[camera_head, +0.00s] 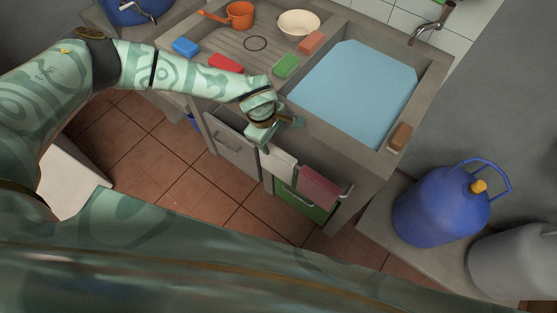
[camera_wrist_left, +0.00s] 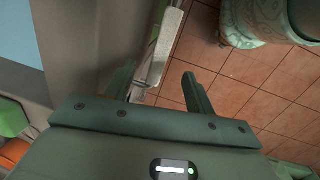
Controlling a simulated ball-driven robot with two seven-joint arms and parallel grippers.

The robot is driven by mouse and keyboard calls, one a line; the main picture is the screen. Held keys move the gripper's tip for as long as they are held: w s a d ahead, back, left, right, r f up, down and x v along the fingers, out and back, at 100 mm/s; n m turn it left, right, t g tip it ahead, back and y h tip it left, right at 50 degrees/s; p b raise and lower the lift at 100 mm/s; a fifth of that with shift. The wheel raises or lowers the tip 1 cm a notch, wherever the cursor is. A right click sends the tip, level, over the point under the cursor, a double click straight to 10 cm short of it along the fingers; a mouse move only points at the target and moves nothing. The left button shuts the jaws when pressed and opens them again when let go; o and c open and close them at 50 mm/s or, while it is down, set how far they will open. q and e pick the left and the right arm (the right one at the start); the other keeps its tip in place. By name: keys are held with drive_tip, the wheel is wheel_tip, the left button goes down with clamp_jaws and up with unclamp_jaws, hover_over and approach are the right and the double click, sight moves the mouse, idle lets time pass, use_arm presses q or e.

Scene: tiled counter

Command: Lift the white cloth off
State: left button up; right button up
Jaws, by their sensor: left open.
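The white cloth (camera_head: 279,164) hangs over a rail on the front of the sink counter, to the left of a dark pink cloth (camera_head: 319,188). My left gripper (camera_head: 276,131) is at the counter's front edge, just above the white cloth's upper end. In the left wrist view the gripper (camera_wrist_left: 160,84) has its two fingers wide apart with nothing held between them. A pale strip, which looks like the white cloth (camera_wrist_left: 168,40), lies ahead of the fingers near the gap. My right gripper is not in view.
The sink (camera_head: 352,90) holds blue water. Green (camera_head: 286,66), red (camera_head: 226,63), blue (camera_head: 185,47) and orange (camera_head: 311,42) blocks lie around the drainboard. A brown block (camera_head: 400,136) is on the right rim. A blue jug (camera_head: 440,205) stands at the right. Tiled floor lies open below.

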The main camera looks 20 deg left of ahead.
sight(277, 152)
use_arm(q)
drive_tip(key=f, duration=0.3)
drive_tip(key=shift+w+d+f+b, duration=0.1)
drive_tip(key=shift+w+d+b, duration=0.15)
drive_tip(key=shift+b, duration=0.05)
drive_tip(key=shift+f, duration=0.2)
drive_tip(key=f, duration=0.1)
drive_tip(key=f+b, duration=0.1)
drive_tip(key=f, duration=0.1)
drive_tip(key=d+f+b, duration=0.1)
drive_tip(key=f, duration=0.1)
drive_tip(key=shift+a, duration=0.1)
